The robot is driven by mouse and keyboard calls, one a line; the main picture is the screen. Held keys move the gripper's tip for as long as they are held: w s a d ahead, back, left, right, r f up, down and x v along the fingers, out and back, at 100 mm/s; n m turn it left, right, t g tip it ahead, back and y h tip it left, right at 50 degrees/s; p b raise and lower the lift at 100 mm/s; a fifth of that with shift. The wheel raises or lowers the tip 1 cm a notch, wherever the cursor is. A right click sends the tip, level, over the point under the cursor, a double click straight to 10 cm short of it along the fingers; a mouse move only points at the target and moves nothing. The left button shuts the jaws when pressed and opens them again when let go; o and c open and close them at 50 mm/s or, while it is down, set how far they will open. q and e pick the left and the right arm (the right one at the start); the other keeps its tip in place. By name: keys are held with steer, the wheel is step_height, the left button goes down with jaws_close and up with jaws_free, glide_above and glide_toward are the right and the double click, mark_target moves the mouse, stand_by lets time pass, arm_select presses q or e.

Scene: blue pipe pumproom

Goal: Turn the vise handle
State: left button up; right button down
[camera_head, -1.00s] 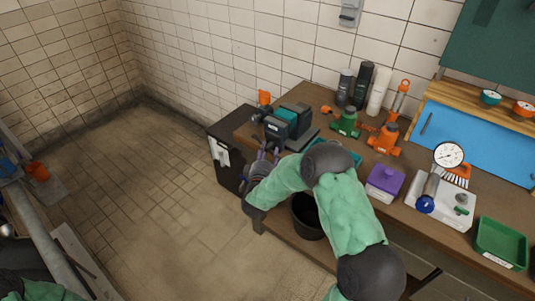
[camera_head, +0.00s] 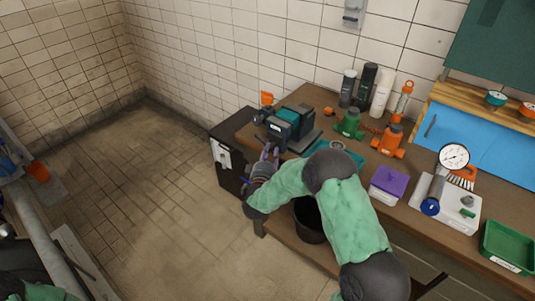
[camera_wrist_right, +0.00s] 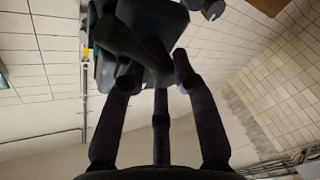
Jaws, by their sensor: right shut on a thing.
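The vise (camera_head: 290,123), dark with teal-green parts, stands on the left end of the workbench. My right gripper (camera_head: 269,152) is at its front left side, with purple-grey fingers. In the right wrist view, the fingers of my right gripper (camera_wrist_right: 157,70) are closed around a dark bar, the vise handle (camera_wrist_right: 128,42), which slants down to the right below the vise body (camera_wrist_right: 150,18). In the head view the gripper hides most of the handle. My left gripper is out of view; only a green sleeve shows at bottom left.
The workbench (camera_head: 405,215) carries a green valve (camera_head: 349,123), an orange jack (camera_head: 388,141), a purple-lidded box (camera_head: 389,185), a gauge (camera_head: 454,156) and a green tray (camera_head: 507,246). A dark bucket (camera_head: 309,220) is under my right arm.

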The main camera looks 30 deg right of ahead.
steer(key=shift+w+a+f+m+g+h+b, duration=0.15)
steer(key=shift+f+m+h+b, duration=0.6)
steer(key=shift+m+b, duration=1.1)
steer(key=shift+w+f+m+g+h+b, duration=0.3)
steer(key=shift+m+h+b, duration=0.8)
steer(key=shift+m, duration=1.3)
steer(key=shift+w+a+f+m+g+h+b, duration=0.1)
steer(key=shift+f+m+h+b, duration=0.65)
steer(key=shift+m+b, duration=1.1)
steer(key=shift+r+m+h+p, duration=0.15)
steer(key=shift+m+h+p, duration=0.15)
steer(key=shift+m, duration=0.2)
steer(key=c, duration=1.1)
jaws_free()
steer(key=shift+c, duration=0.2)
steer(key=shift+a+r, duration=0.1)
steer(key=shift+w+r, duration=0.1)
steer(key=shift+r, duration=0.05)
